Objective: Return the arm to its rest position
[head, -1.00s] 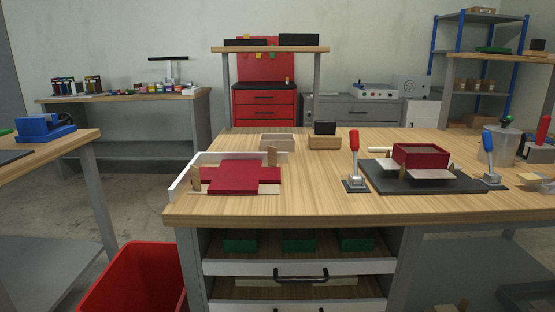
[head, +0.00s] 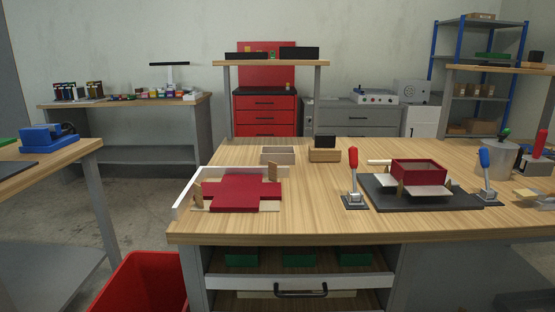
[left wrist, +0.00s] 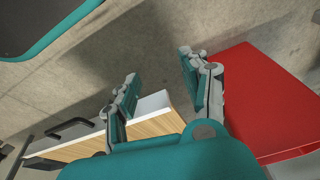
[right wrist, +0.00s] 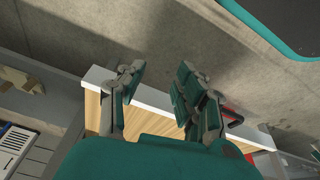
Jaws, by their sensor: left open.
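My left gripper (left wrist: 162,82) is open and empty in the left wrist view, with the floor between its fingers and a drawer front and the red bin (left wrist: 265,100) beyond. My right gripper (right wrist: 162,85) is open and empty in the right wrist view, above a wooden edge with a white rim. Neither gripper shows in the head view. There, the workbench (head: 320,225) carries a flat red cross-shaped blank (head: 238,191) at the left and a red box (head: 418,172) on a black former base (head: 375,190) at the right.
Toggle levers with a red handle (head: 353,170) and a blue handle (head: 485,165) flank the former. A wooden box (head: 325,155) and a pale tray (head: 278,155) stand at the back. The red bin (head: 145,285) is on the floor at left. The bench's front middle is clear.

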